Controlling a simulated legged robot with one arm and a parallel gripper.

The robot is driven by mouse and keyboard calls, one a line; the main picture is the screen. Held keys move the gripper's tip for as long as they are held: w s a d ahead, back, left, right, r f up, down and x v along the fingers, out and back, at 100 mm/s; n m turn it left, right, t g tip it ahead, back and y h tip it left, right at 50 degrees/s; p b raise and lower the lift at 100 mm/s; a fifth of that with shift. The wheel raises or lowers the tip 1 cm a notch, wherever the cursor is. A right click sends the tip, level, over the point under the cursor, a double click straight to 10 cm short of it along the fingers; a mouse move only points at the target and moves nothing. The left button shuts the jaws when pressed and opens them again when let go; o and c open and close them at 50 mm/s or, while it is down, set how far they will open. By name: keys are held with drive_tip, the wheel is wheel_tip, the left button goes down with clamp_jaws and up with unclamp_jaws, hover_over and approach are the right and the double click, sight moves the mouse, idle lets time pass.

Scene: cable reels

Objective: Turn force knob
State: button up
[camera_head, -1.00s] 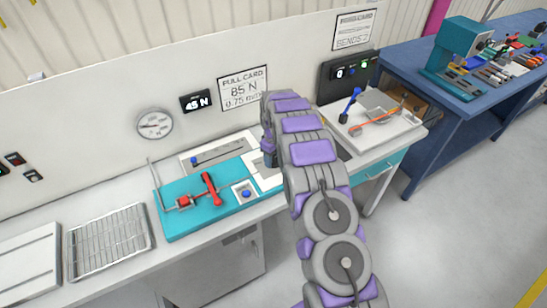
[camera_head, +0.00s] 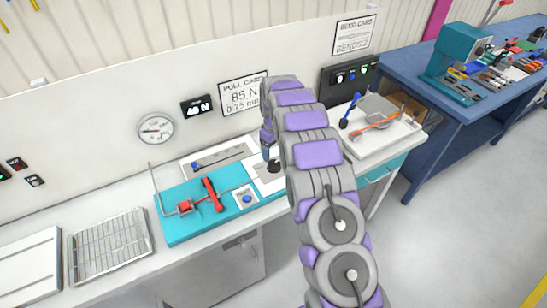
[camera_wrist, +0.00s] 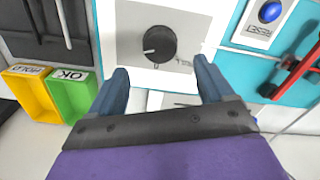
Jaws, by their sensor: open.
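The force knob (camera_wrist: 160,43) is a round black dial with a light pointer mark towards its left side, on a white panel (camera_wrist: 120,25). In the head view the dark knob (camera_head: 273,165) shows partly beside my arm, just below my gripper (camera_head: 267,142). In the wrist view my gripper (camera_wrist: 163,78) is open, its two blue-grey fingers apart, with the knob ahead of the gap and nothing between them. A small black display (camera_head: 197,107) on the wall shows a reading in N, possibly 40.
A teal fixture (camera_head: 172,225) with a red lever (camera_head: 212,194) and a blue button (camera_head: 247,198) lies left of the knob. Yellow (camera_wrist: 30,90) and green (camera_wrist: 72,97) bins stand at left in the wrist view. A wire rack (camera_head: 108,245) lies farther left.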

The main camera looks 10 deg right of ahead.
wheel_tip(320, 180, up, 10)
drive_tip(key=shift+p, duration=0.4)
idle(0.3)
drive_tip(key=s+r+m+b, duration=0.15)
drive_tip(key=s+r, duration=0.45)
drive_tip(key=s, duration=0.6)
drive_tip(key=s+r+m+b, duration=0.15)
drive_tip(key=s+r, duration=0.35)
drive_tip(key=s, duration=0.7)
drive_tip(key=s+f+m+g, duration=0.1)
drive_tip(key=s+m, duration=0.1)
drive_tip(key=s, duration=1.2)
drive_tip(key=s+f+m, duration=0.2)
drive_tip(key=s, duration=1.2)
drive_tip(key=shift+s+f+m+g+b, duration=0.3)
drive_tip(key=shift+s+g+b, duration=0.05)
drive_tip(key=shift+s+g, duration=0.05)
